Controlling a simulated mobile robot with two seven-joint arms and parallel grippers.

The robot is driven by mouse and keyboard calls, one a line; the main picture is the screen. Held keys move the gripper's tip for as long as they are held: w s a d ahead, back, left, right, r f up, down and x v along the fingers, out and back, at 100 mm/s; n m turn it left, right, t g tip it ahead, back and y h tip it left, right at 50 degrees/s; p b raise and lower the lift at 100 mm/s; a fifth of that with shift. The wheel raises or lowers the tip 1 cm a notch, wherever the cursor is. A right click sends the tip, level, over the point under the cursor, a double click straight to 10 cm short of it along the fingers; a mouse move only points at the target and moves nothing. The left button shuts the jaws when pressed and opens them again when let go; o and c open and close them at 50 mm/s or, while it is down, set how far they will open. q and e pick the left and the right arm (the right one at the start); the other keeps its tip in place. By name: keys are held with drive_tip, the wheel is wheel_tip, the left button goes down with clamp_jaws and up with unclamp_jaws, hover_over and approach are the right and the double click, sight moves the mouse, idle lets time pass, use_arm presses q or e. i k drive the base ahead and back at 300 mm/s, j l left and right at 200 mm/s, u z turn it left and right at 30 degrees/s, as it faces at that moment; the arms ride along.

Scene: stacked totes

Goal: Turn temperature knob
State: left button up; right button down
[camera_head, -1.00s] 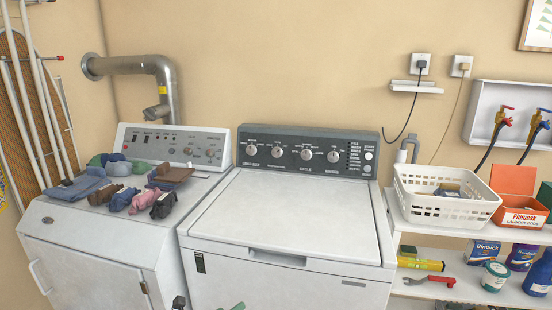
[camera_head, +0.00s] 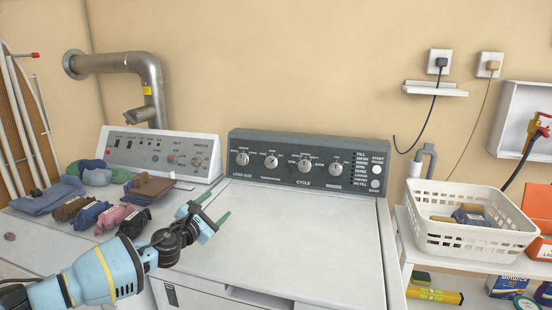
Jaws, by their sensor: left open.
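The temperature knob (camera_head: 271,161) is the second silver knob from the left on the dark control panel (camera_head: 310,143) of the white washer (camera_head: 290,230). The load size knob (camera_head: 242,158) is to its left, and the cycle knob (camera_head: 304,165) and another knob (camera_head: 335,169) are to its right. My left gripper (camera_head: 212,207) is open and empty, above the left part of the washer top. Its green-tipped fingers point toward the panel, below and left of the knobs, and touch none of them. My right gripper is not in view.
Folded clothes and rolled socks (camera_head: 92,215) lie on the dryer (camera_head: 25,235) at left. A metal duct (camera_head: 150,80) rises behind it. A white basket (camera_head: 430,232) stands on the shelf at right. The washer lid is clear.

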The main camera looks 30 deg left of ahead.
sight(271, 162)
drive_tip(key=i+j, duration=0.1)
drive_tip(key=i, duration=0.35)
drive_tip(key=i+j, duration=0.15)
drive_tip(key=i, duration=0.3)
